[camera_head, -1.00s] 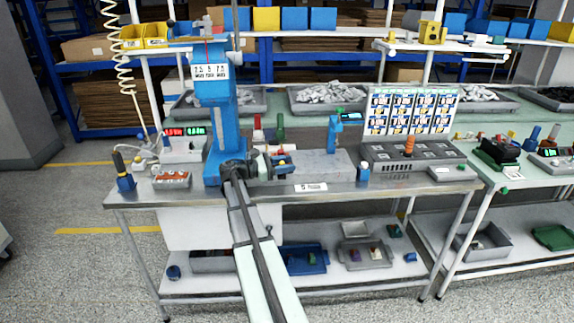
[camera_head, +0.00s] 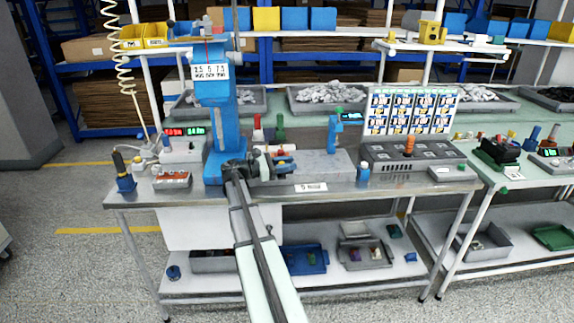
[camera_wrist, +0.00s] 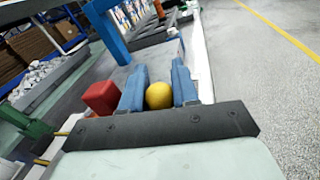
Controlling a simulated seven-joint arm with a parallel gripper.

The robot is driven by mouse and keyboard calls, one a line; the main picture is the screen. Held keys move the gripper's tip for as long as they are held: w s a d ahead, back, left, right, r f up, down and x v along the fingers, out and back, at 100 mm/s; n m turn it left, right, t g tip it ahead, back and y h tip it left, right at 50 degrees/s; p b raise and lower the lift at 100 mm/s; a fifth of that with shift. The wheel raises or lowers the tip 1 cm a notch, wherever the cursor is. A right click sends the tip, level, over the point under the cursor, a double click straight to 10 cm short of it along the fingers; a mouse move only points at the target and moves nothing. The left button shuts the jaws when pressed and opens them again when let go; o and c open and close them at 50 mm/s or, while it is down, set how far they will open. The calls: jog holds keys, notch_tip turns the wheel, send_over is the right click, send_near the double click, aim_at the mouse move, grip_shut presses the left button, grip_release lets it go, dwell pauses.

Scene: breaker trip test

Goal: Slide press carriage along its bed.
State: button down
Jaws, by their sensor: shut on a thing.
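My gripper (camera_head: 262,167) is low at the foot of the blue press (camera_head: 222,125), at the left end of the grey bed (camera_head: 325,165). In the wrist view its two blue fingers (camera_wrist: 159,90) are closed on a round yellow knob (camera_wrist: 158,96), one finger on each side. The knob appears to belong to the press carriage, whose body is mostly hidden by my gripper. A red block (camera_wrist: 102,98) is just left of the left finger, close beside it.
A small blue post (camera_head: 334,135) stands on the far side of the bed. A grey panel with an orange knob (camera_head: 410,155) is to the right, a display box (camera_head: 184,145) to the left. The bed right of my gripper looks clear.

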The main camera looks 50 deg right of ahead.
jog(key=s+a+x, duration=0.1)
jog(key=s+x, duration=0.1)
jog(key=x, duration=0.9)
jog(key=s+a+x, duration=0.1)
jog(key=x, duration=1)
jog(key=shift+s+a, duration=0.25)
jog(key=shift+s, duration=0.1)
jog(key=c, duration=1.2)
grip_release()
jog(key=shift+s+d, duration=0.1)
jog(key=shift+o, duration=0.3)
jog(key=v, duration=1.4)
